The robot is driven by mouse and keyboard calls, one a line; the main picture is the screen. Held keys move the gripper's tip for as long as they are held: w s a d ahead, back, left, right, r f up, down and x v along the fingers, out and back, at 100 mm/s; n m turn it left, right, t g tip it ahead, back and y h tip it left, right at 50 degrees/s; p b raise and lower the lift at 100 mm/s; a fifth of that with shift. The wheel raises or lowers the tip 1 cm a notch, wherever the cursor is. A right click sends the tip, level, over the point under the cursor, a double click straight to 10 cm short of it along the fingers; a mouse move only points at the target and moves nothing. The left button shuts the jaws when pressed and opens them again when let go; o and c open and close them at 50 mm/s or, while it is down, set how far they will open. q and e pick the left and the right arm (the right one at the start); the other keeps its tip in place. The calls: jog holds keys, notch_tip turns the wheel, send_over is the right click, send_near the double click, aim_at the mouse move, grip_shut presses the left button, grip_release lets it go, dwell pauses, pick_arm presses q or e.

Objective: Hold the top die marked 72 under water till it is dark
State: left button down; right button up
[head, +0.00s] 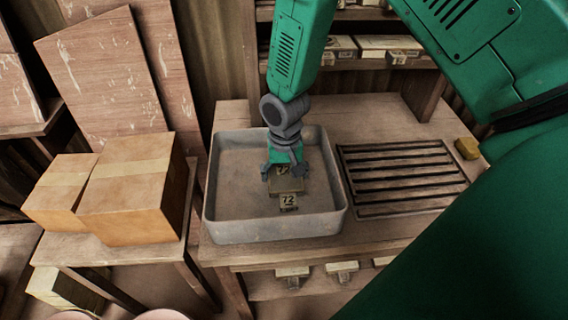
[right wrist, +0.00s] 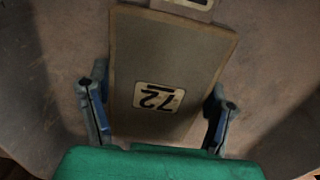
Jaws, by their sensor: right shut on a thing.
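The top die (head: 287,187) is a flat, olive-brown plate inside the grey basin (head: 277,229). It carries a 72 label on its face and another on a small tab at its front edge. My right gripper (head: 285,173) reaches down into the basin and is shut on the die. In the right wrist view, the die (right wrist: 165,65) lies between the two fingers of the gripper (right wrist: 158,112), with its 72 upside down. I cannot make out a water surface, so how deep the die sits is unclear. My left gripper is not in view.
The basin stands on a wooden bench (head: 385,110). A dark slatted rack (head: 398,195) lies to its right, with a small yellow block (head: 467,148) beyond. Cardboard boxes (head: 135,200) stand on a lower table at left. Shelves with labelled pieces (head: 390,43) are behind.

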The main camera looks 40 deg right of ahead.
notch_tip(320, 180, up, 12)
jog(key=p, duration=1)
jog(key=shift+p, duration=0.3)
dwell(1.8)
notch_tip(320, 180, up, 4)
jog(key=p, duration=0.3)
send_over(285, 174)
dwell(0.4)
